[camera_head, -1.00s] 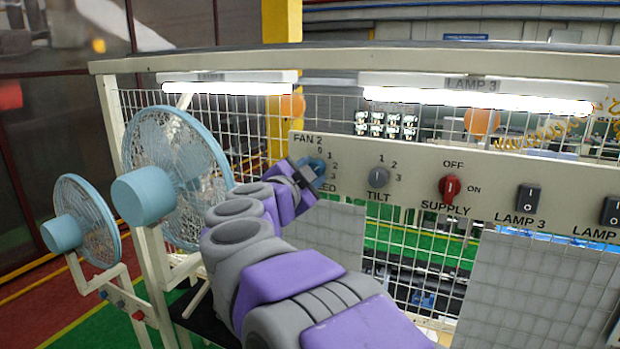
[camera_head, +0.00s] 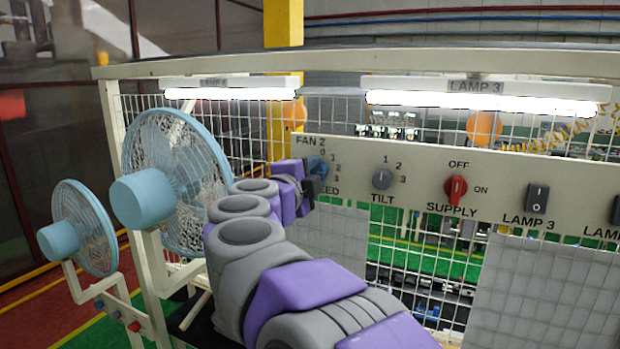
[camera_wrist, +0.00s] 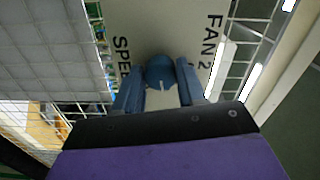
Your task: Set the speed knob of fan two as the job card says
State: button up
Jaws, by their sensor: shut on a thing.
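The blue speed knob of fan two (camera_head: 321,169) sits on the cream panel under the FAN 2 label, beside a scale of which 0 and 1 read clearly. The wrist view shows the knob (camera_wrist: 160,71) with a pale mark on its near side. My gripper (camera_head: 314,181) is at the knob, its fingers on either side of it in the wrist view (camera_wrist: 160,85), shut on it. The gripper hides part of the SPEED label in the head view. The exact setting cannot be told. I see no readable job card.
To the right on the panel are a grey tilt knob (camera_head: 382,179), a red supply knob (camera_head: 455,188) and a lamp 3 switch (camera_head: 537,198). Two blue fans (camera_head: 172,180) stand at the left. Wire mesh lies around the panel.

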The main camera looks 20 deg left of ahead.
jog(key=shift+f, duration=0.25)
jog(key=o, duration=0.9)
jog(key=shift+s+d+r, duration=0.1)
jog(key=shift+s+r, duration=0.05)
jog(key=shift+s, duration=0.1)
jog(key=shift+o, duration=0.8)
jog(key=shift+d, duration=0.1)
jog(key=shift+w, duration=0.15)
jog(key=s+a+b, duration=0.1)
jog(key=s, duration=1.6)
jog(key=shift+a+b, duration=0.25)
jog(key=shift+b, duration=0.15)
